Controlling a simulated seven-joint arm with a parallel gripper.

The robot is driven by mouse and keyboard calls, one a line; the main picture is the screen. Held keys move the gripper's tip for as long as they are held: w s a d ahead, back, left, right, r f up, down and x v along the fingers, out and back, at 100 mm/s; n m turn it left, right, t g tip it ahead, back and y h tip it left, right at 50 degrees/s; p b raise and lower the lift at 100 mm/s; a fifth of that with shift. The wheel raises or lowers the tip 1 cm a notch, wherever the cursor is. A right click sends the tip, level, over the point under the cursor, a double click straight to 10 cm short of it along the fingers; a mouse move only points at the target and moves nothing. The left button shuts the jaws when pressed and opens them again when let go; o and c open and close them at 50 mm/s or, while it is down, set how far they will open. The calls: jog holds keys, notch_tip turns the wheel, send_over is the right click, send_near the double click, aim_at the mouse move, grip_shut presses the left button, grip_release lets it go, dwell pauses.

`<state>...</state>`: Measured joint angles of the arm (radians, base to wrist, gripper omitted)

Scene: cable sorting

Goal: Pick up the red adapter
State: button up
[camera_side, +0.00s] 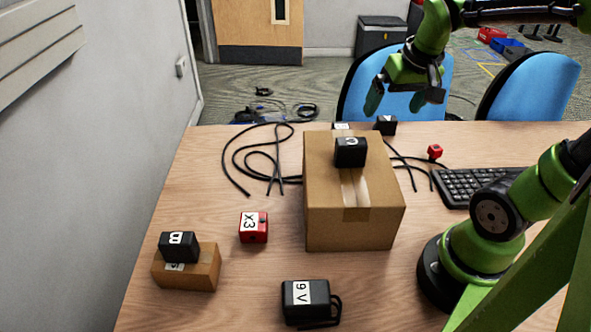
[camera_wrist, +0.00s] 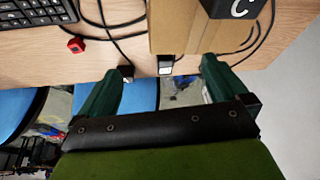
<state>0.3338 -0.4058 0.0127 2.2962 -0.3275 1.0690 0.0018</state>
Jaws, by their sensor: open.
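A red adapter with a white "X3" label (camera_side: 254,227) lies on the table, left of the large cardboard box. It is not visible in the wrist view. A smaller red block (camera_side: 434,152) sits near the far edge beside the keyboard; a red block also shows in the wrist view (camera_wrist: 76,45). My gripper (camera_side: 405,98) is raised above the far edge of the table, well apart from both red things. In the wrist view its fingers (camera_wrist: 160,70) are spread with nothing held between them.
A large cardboard box (camera_side: 350,222) carries a black adapter (camera_side: 350,152). A small box (camera_side: 187,272) carries another black adapter (camera_side: 178,247). A black "9V" adapter (camera_side: 305,300) lies in front. Black cables (camera_side: 262,165) and a keyboard (camera_side: 478,185) lie farther back.

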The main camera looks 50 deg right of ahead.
jog(key=a+n+t+y, duration=0.1)
jog(key=a, duration=0.3)
jog(key=s+a+r+t+y, duration=0.1)
jog(key=a, duration=0.3)
jog(key=s+a+r+n+t+y, duration=0.1)
jog(key=a, duration=0.3)
jog(key=shift+n+t+y, duration=0.3)
jog(key=shift+t, duration=0.1)
jog(key=shift+c, duration=0.6)
jog(key=shift+s+a+r, duration=0.1)
jog(key=shift+a+r, duration=0.05)
jog(key=shift+a, duration=0.1)
jog(key=shift+c, duration=1.1)
jog(key=c, duration=0.4)
